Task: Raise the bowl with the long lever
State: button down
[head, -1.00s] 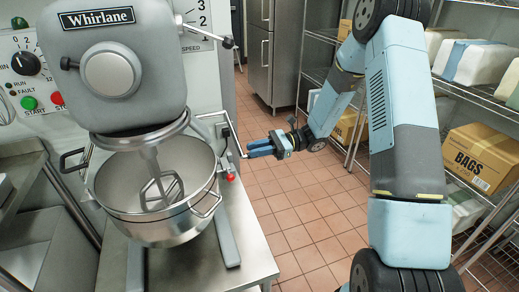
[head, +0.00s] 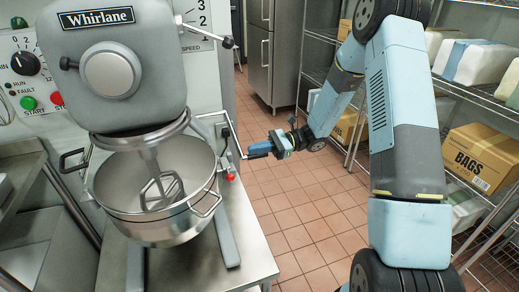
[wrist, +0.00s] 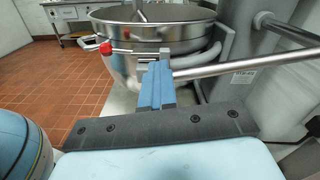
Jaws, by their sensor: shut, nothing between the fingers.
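The long lever (head: 235,136) is a bent metal bar at the right of the mixer, sloping down toward my gripper. In the wrist view the lever (wrist: 240,63) runs in from the right to the fingertips. My gripper (head: 250,152) is shut and empty, its blue fingers at the lever's lower end. The fingertips (wrist: 157,68) overlap the lever's end; I cannot tell whether they touch it.
A red knob (head: 230,177) sits beside the bowl. The steel table (head: 255,262) carries the mixer. Wire shelves with a box marked BAGS (head: 482,158) stand at the right. The tiled floor (head: 300,225) between is clear.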

jog(key=c, duration=0.9)
grip_release()
jog(key=shift+c, duration=0.2)
jog(key=v, duration=1.4)
jog(key=shift+a, duration=0.1)
